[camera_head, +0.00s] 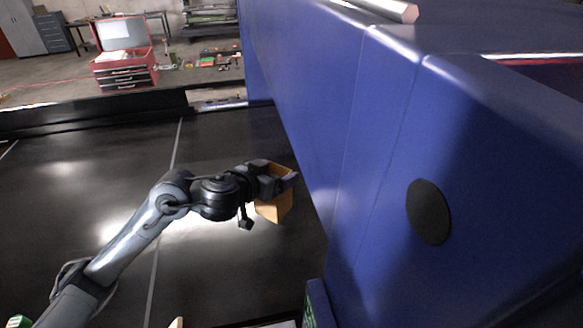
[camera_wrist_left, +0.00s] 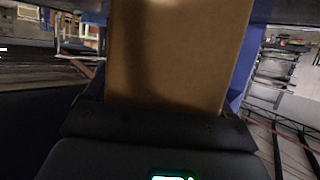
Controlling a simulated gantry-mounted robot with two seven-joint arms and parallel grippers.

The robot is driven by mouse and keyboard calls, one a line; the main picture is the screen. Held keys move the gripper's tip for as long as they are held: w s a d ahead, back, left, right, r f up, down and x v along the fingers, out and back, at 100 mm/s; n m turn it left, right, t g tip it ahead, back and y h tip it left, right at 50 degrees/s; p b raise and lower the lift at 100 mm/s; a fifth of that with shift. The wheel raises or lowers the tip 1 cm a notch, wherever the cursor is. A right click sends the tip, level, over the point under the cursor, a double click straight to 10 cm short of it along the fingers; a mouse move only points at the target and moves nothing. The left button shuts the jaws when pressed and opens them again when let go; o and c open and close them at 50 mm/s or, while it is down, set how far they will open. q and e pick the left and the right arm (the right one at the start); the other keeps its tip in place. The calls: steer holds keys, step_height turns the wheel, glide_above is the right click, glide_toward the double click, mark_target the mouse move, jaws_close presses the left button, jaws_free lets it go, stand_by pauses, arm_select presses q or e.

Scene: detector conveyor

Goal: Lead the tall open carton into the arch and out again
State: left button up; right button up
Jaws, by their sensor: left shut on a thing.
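The tall open carton (camera_head: 276,208) is brown cardboard and stands on the dark conveyor belt (camera_head: 80,190) in the head view, close to the mouth of the blue arch (camera_head: 340,120). My left gripper (camera_head: 286,178) is shut on the carton's upper part. In the left wrist view the carton's brown wall (camera_wrist_left: 175,55) fills the middle, between the fingers. Part of the carton is hidden behind the gripper, and its far side and inside are not clear. My right gripper is not in view.
The arch's tall blue side wall takes up the right half of the head view. A dark rail (camera_head: 100,113) runs along the belt's far edge. A red tool chest (camera_head: 124,60) stands on the floor beyond. The belt to the left is mostly clear.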

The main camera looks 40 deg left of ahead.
arm_select(q)
steer(key=s+a, duration=1.3)
steer(key=s, duration=0.2)
steer(key=shift+s+a, duration=0.35)
steer(key=shift+a, duration=0.05)
stand_by(0.3)
